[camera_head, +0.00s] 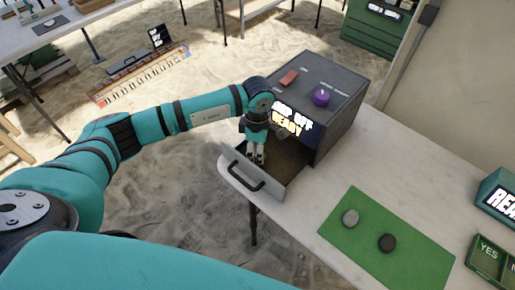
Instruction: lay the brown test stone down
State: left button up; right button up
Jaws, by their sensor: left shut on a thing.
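My left gripper (257,155) points down over the open drawer (278,172) of the dark box (330,95). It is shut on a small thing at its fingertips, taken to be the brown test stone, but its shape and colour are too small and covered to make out. I cannot tell whether it touches the drawer floor. A light grey stone (350,217) and a dark stone (387,243) lie apart on the green mat (412,262). My right gripper is not in view.
The drawer front with its black handle (243,171) juts past the white table's (400,150) edge. A red block (289,78) and a purple knob (321,97) are on top of the box. A green YES panel (487,259) stands at right.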

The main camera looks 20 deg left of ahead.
pick_arm(q)
jog(key=shift+f+b, duration=0.25)
jog(key=shift+b, duration=0.05)
jog(key=o, duration=0.9)
jog(key=shift+r, duration=0.15)
jog(key=shift+c, duration=0.2)
